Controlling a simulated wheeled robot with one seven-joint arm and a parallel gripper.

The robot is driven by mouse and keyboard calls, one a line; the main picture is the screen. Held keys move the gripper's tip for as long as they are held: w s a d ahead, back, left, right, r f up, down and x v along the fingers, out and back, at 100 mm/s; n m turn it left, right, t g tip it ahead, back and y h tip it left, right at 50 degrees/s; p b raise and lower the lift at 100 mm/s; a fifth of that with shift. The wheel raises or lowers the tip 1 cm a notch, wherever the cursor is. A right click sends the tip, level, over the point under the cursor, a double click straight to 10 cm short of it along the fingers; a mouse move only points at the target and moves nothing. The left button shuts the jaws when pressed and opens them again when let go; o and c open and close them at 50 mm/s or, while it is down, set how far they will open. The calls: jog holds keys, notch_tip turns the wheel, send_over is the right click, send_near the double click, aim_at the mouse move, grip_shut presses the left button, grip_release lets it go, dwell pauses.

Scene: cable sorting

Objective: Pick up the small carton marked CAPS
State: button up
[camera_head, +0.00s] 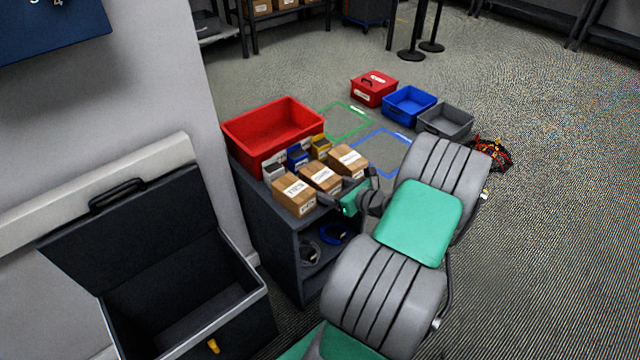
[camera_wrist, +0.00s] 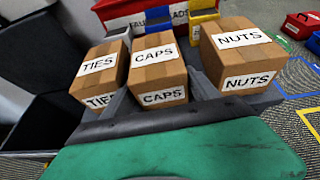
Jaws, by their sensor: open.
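The small brown carton marked CAPS (camera_wrist: 157,72) stands upright between two like cartons in the wrist view. Its white labels show on the top and the front. In the head view the CAPS carton (camera_head: 321,178) is the middle one of the row on the dark cabinet. The TIES carton (camera_wrist: 100,75) is close on its left and the NUTS carton (camera_wrist: 240,55) is on its right with a gap. My gripper (camera_head: 341,205) is at the front of the row in the head view, its fingers partly hidden. It is open and holds nothing that I can see.
The dark cabinet (camera_head: 273,218) has cables on its lower shelf. A red bin (camera_head: 259,155) and small grey, blue and yellow boxes stand behind the cartons. An open black chest (camera_head: 247,312) is at the left. Red, blue and grey bins sit on the floor beyond.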

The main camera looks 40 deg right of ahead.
jog(key=c, duration=1.1)
jog(key=shift+r, duration=0.1)
